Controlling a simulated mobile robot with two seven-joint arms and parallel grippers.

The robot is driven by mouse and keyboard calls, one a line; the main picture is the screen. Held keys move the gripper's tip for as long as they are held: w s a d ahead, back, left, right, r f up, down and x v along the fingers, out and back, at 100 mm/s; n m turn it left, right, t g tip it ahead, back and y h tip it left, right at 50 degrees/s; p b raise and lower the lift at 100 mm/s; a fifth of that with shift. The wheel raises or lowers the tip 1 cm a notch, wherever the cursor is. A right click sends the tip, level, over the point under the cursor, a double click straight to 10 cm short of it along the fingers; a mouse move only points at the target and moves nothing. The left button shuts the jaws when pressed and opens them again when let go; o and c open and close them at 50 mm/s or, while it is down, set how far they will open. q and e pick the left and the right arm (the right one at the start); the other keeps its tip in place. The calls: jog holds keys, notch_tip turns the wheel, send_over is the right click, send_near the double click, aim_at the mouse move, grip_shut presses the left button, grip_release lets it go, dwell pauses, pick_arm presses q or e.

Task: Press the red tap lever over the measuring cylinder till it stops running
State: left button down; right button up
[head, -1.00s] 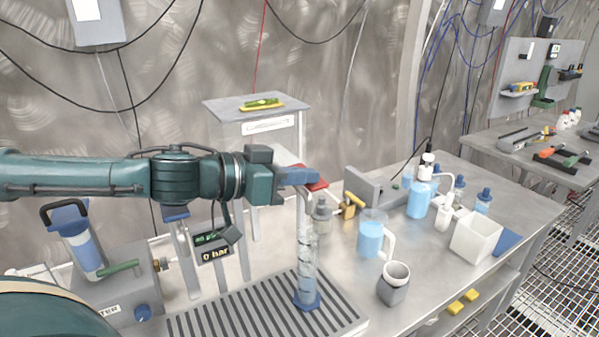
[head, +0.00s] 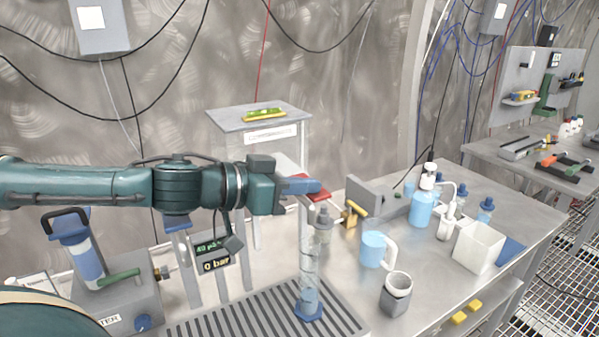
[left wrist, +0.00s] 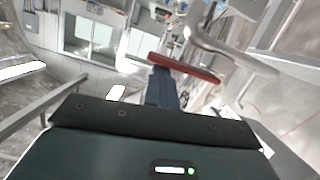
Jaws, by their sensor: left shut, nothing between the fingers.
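The red tap lever (head: 310,189) sits above the clear measuring cylinder (head: 309,272), which stands upright on its blue base on the grated drip tray (head: 262,318). My left gripper (head: 312,186) comes in from the left, shut and empty, with its blue fingertips at the lever. In the left wrist view the red lever (left wrist: 184,67) lies across the tips of the shut fingers (left wrist: 162,82); whether they press on it I cannot tell. Bluish liquid shows low in the cylinder; its exact level is unclear. My right gripper is out of view.
A grey bottle-like fitting (head: 323,224) and a brass valve (head: 350,213) are just right of the tap. A blue-filled jug (head: 372,249), a grey cup (head: 396,293) and a blue wash bottle (head: 421,206) stand farther right. A pressure display (head: 213,256) is left of the cylinder.

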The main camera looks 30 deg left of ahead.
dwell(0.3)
pick_arm(q)
notch_tip(320, 180, up, 10)
jog(key=p, duration=0.2)
jog(key=shift+p, duration=0.3)
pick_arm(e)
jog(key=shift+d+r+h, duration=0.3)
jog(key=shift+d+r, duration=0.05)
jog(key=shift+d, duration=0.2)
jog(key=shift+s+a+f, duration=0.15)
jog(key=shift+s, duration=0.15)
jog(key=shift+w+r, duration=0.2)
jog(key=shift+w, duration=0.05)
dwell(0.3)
